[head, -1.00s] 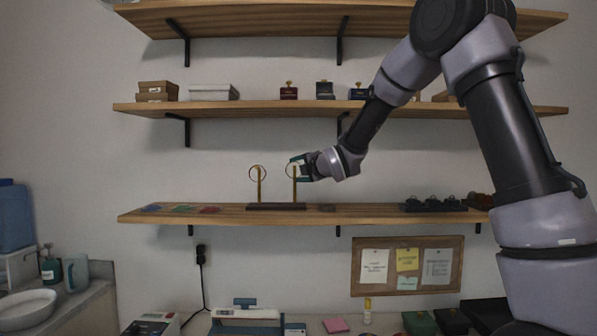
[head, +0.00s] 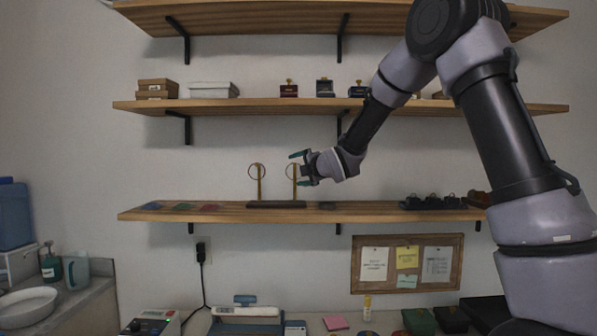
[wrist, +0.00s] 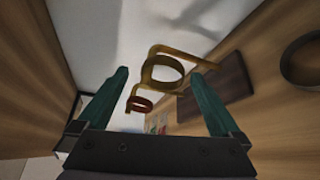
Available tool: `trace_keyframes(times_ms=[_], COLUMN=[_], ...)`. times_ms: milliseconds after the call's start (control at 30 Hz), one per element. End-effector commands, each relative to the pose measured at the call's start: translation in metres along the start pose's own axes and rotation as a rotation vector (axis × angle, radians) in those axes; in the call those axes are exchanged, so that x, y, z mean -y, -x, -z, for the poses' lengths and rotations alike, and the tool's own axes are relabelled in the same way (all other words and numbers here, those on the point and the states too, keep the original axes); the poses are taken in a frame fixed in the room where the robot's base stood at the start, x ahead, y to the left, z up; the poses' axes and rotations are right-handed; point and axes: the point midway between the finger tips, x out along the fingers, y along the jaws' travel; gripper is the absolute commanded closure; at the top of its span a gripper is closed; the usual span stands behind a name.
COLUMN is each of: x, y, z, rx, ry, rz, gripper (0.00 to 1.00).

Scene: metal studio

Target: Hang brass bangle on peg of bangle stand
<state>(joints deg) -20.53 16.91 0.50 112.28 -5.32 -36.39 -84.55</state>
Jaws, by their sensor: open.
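A reddish bangle (wrist: 140,104) hangs at the farther, left post and also shows in the head view (head: 250,172). My gripper (head: 298,169) is open just right of the right post. In the wrist view its teal fingers (wrist: 163,72) stand wide apart on either side of the brass bangle, with clear gaps.
A dark ring-shaped thing (wrist: 297,68) lies on the shelf right of the stand. Black display holders (head: 435,202) stand farther right. Flat coloured pieces (head: 182,206) lie at the left. A shelf with boxes (head: 213,90) is above. The shelf between stand and holders is mostly free.

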Motion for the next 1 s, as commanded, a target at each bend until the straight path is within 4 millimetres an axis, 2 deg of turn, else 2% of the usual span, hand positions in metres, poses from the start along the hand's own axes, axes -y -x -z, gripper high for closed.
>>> trace_keyframes(times_ms=[167, 400, 600, 733, 1000], x=[-0.001, -0.001, 0.000, 0.000, 0.000], y=[0.020, 0.069, 0.098, 0.106, 0.107], z=[-0.001, -0.001, -0.001, 0.000, 0.000], rx=[0.001, 0.002, 0.001, 0.000, 0.000], ry=[0.000, 0.000, 0.001, 0.001, 0.000], rz=[0.000, -0.001, -0.001, 0.000, 0.000], gripper=[0.00, 0.00, 0.00, 0.00, 0.00])
